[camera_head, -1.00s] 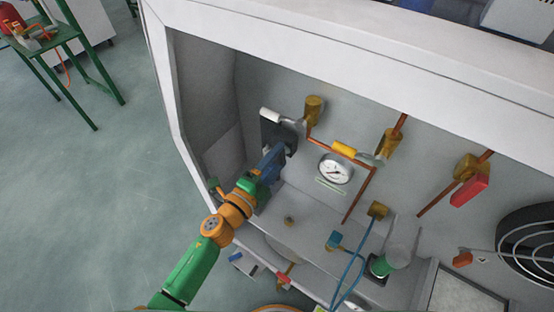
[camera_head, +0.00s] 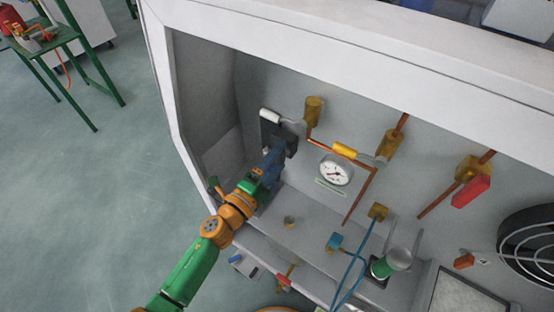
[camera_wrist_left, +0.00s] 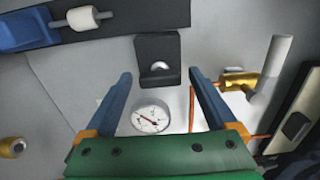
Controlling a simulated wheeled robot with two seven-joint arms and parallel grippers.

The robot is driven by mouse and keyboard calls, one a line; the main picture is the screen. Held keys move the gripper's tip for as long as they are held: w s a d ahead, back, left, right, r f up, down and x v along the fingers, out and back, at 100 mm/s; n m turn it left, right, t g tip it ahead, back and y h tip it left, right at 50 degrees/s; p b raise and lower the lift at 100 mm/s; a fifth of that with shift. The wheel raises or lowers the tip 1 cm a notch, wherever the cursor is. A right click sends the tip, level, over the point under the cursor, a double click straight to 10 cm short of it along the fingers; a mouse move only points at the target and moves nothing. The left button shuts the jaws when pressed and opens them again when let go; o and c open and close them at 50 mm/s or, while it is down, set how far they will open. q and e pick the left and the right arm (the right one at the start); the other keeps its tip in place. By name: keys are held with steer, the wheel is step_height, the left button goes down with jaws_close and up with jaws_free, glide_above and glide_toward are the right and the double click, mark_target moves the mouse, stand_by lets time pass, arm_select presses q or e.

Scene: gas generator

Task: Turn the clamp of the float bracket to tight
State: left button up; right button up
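My left gripper (camera_head: 277,152) is in the cabinet's left part, in front of a dark bracket (camera_head: 287,134) on the back wall. In the left wrist view the two blue fingers (camera_wrist_left: 160,76) stand wide apart with nothing between them. Beyond their tips is a dark bracket (camera_wrist_left: 146,47) with a pale rounded knob (camera_wrist_left: 159,66), which looks like the clamp; the fingers are apart from it. I cannot tell how far the clamp is turned. In the head view the gripper partly hides this area. My right gripper is not in view.
A round gauge (camera_head: 334,170) and copper pipes with a yellow-handled valve (camera_head: 344,150) are close on the right. A green-based glass (camera_head: 398,259) stands on the shelf. A dark bar (camera_wrist_left: 125,22) with a white roller (camera_wrist_left: 83,18) crosses the wrist view's upper left.

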arm_select(q)
steer(key=v, duration=0.7)
stand_by(0.4)
